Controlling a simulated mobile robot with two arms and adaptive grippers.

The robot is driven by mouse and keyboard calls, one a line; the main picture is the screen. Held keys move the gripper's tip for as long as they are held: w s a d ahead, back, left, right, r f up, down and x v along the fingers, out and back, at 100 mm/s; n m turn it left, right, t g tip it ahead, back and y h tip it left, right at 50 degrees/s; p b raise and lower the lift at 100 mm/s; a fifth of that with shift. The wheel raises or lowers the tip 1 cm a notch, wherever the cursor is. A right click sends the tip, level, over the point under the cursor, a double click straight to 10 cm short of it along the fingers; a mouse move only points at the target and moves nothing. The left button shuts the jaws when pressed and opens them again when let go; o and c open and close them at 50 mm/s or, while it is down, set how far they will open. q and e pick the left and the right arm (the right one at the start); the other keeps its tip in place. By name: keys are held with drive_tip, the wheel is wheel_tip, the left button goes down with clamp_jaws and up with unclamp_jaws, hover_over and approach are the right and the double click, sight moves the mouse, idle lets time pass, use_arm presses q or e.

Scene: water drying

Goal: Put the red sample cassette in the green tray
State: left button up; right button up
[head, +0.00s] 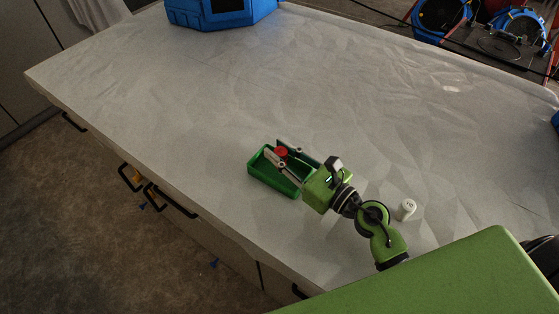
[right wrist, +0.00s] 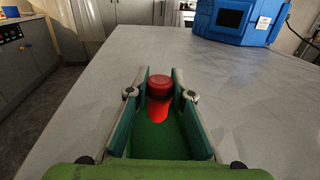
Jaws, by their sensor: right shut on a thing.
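The red sample cassette (right wrist: 159,98) is a small round red piece with a darker cap, upright between the fingers of my right gripper (right wrist: 159,90). In the head view the red cassette (head: 281,152) shows between the fingertips of my right gripper (head: 282,153), over the green tray (head: 257,179). The green tray floor (right wrist: 150,140) shows beneath it in the right wrist view. Whether the cassette touches the tray floor I cannot tell. My right gripper is shut on the cassette. My left gripper is not in view.
A white cylinder (head: 406,209) stands on the table to the right of my right wrist. A blue machine (head: 215,12) stands at the far edge of the pale table (head: 330,85). The table's middle and far part are clear.

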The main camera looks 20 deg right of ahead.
drive_tip(key=shift+w+f+b, duration=0.2)
drive_tip(key=shift+f+b, duration=0.1)
drive_tip(key=shift+f, duration=1.45)
drive_tip(key=shift+f, duration=0.25)
drive_tip(key=o, duration=1)
drive_tip(key=shift+r, duration=0.1)
drive_tip(key=shift+r, duration=0.25)
drive_tip(key=b+v, duration=0.1)
drive_tip(key=v, duration=0.2)
drive_tip(key=b+v, duration=0.2)
drive_tip(key=v, duration=0.2)
drive_tip(key=b+v, duration=0.1)
drive_tip(key=v, duration=0.2)
drive_tip(key=shift+s+d+f+b, duration=0.1)
drive_tip(key=shift+s+f+b, duration=0.1)
drive_tip(key=shift+f+b, duration=0.15)
drive_tip(key=shift+s+d+r, duration=0.15)
drive_tip(key=shift+s+d, duration=0.15)
drive_tip(key=shift+s, duration=0.25)
drive_tip(key=shift+s+r, duration=0.1)
drive_tip(key=shift+s, duration=0.05)
